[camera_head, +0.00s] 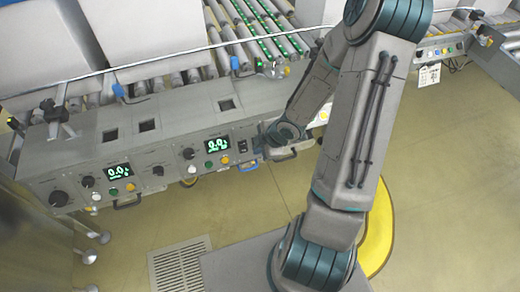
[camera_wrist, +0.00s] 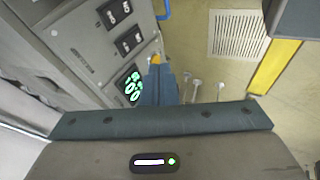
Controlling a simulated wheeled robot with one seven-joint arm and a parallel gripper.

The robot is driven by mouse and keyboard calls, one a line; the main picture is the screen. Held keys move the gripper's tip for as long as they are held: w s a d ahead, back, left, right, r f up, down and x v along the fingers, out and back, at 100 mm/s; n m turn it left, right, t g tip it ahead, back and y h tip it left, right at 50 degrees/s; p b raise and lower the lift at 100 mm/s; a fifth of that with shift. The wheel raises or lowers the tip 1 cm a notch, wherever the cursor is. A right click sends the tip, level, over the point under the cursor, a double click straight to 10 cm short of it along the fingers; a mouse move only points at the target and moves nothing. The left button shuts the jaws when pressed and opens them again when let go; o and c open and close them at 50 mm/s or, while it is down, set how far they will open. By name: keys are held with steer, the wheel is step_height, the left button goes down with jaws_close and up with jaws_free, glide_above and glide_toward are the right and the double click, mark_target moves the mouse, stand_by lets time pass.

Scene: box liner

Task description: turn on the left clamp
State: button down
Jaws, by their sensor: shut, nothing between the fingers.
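The grey control panel (camera_head: 140,152) runs across the left of the head view. Near its right end is a green display (camera_head: 215,146), with a small dark switch (camera_head: 242,146) just right of it. In the wrist view, two black switches, an upper one (camera_wrist: 114,13) and a lower one (camera_wrist: 128,41), sit above the display (camera_wrist: 131,86). I cannot read which is the left clamp. My gripper (camera_wrist: 157,62) has its blue fingers together and empty, beside the panel face, with a yellow button partly hidden behind the tips. In the head view my wrist covers the panel's right end.
A second display (camera_head: 118,172) with knobs and buttons is farther left on the panel. A conveyor (camera_head: 255,30) with rollers lies behind the panel. The floor in front is open, with a vent grate (camera_head: 180,265).

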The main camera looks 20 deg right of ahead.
mark_target(243, 147)
steer(key=w+a+f+b, duration=0.2)
steer(key=w+f+b, duration=0.1)
steer(key=w+f, duration=0.3)
steer(key=shift+f, duration=0.75)
